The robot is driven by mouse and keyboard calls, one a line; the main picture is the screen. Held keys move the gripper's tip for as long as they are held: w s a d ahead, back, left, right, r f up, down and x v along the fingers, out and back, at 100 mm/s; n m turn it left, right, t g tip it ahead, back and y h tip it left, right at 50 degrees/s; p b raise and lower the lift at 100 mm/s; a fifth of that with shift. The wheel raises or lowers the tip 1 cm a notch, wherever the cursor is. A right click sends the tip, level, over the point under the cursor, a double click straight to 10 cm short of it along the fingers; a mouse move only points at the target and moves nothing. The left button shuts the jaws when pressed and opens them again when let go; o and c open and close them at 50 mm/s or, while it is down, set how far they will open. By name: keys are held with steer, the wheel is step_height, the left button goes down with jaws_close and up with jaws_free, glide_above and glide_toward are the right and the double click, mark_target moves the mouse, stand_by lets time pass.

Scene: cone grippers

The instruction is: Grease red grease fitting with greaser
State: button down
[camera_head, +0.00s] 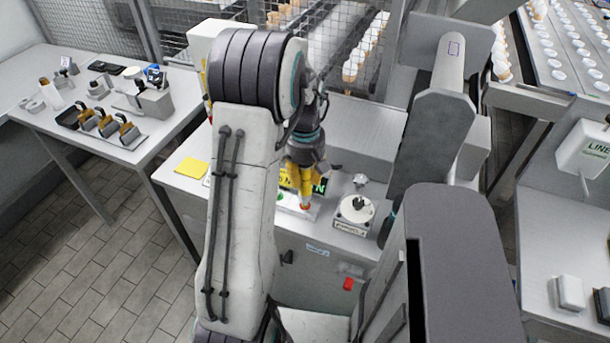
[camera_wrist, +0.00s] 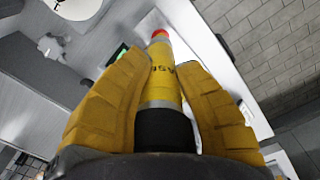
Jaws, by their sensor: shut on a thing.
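My gripper (camera_head: 306,168) is shut on the greaser (camera_head: 304,192), a yellow tube with a red-orange tip. In the wrist view my gripper (camera_wrist: 160,112) has its yellow fingers on both sides of the greaser (camera_wrist: 161,82), whose lettering is partly covered. In the head view the greaser points down, with its tip over or at a pale plate on the grey cabinet top. I cannot tell whether the tip touches anything. No red grease fitting can be made out; the tip may hide it.
A white round device with a dark knob (camera_head: 354,212) stands just right of the greaser. A yellow pad (camera_head: 192,167) lies left on the cabinet. A side table (camera_head: 150,128) at left holds tools. Wire mesh (camera_head: 335,45) stands behind.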

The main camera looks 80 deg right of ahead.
steer(key=shift+r, duration=0.2)
steer(key=shift+r+p, duration=2.3)
steer(key=shift+r, duration=0.55)
